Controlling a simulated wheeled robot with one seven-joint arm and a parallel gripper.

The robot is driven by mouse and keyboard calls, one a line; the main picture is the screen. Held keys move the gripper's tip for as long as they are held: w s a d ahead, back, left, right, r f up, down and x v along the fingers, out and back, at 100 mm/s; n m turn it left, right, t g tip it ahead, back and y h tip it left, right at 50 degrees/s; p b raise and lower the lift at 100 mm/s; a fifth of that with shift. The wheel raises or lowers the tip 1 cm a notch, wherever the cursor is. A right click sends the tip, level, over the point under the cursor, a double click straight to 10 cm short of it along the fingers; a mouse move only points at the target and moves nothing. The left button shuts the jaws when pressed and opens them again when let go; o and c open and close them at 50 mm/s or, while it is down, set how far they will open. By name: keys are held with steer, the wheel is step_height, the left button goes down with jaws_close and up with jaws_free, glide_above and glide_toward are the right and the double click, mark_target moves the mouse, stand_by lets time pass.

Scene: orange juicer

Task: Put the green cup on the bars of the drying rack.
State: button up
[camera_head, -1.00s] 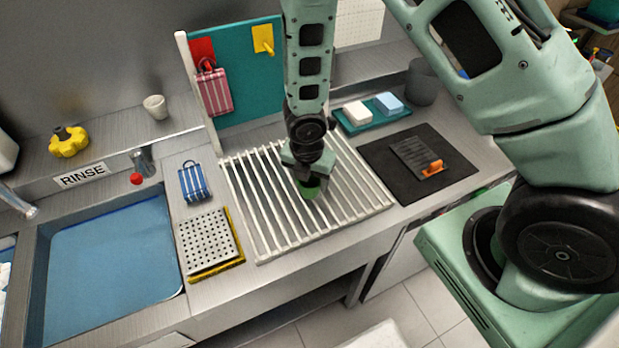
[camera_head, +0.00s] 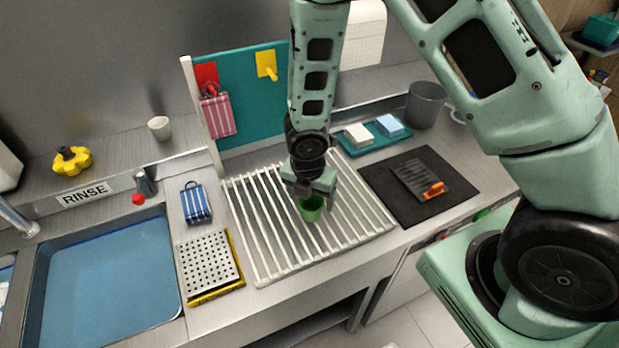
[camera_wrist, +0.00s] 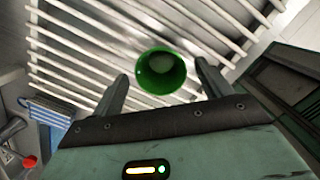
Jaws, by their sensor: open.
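The green cup (camera_head: 312,208) rests on the white bars of the drying rack (camera_head: 262,262), near the rack's middle. In the wrist view the cup (camera_wrist: 160,72) shows its open mouth and inside, with the rack's bars (camera_wrist: 85,60) behind it. My gripper (camera_head: 311,192) is just above the cup in the head view. In the wrist view its two fingers (camera_wrist: 160,85) are spread, one on each side of the cup, with gaps between them and the cup. The cup's far lower side is hidden.
A black mat (camera_head: 405,208) with a grater-like tool lies right of the rack. A perforated tray (camera_head: 208,265) and a blue striped item (camera_head: 196,203) lie left, beside the blue sink (camera_head: 105,275). A teal panel (camera_head: 255,120) stands behind. A teal tray (camera_head: 372,139) holds two blocks.

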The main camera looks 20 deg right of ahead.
step_height(320, 180, up, 10)
steer(key=p, duration=0.1)
steer(key=s+a+r+m, duration=0.3)
steer(key=s+r+m, duration=0.4)
steer(key=s+m, duration=0.2)
steer(key=s+a+r+m+g+y, duration=0.1)
steer(key=s+a+r+m, duration=0.3)
steer(key=s+r+m, duration=0.3)
steer(key=s+m, duration=0.2)
steer(key=s, duration=0.2)
steer(key=shift+a+r+m+y, duration=0.15)
steer(key=shift+r+m+y, duration=0.15)
steer(key=shift+m, duration=0.1)
steer(key=shift+f, duration=0.15)
step_height(320, 180, down, 11)
steer(key=b, duration=1.1)
steer(key=shift+f, duration=0.15)
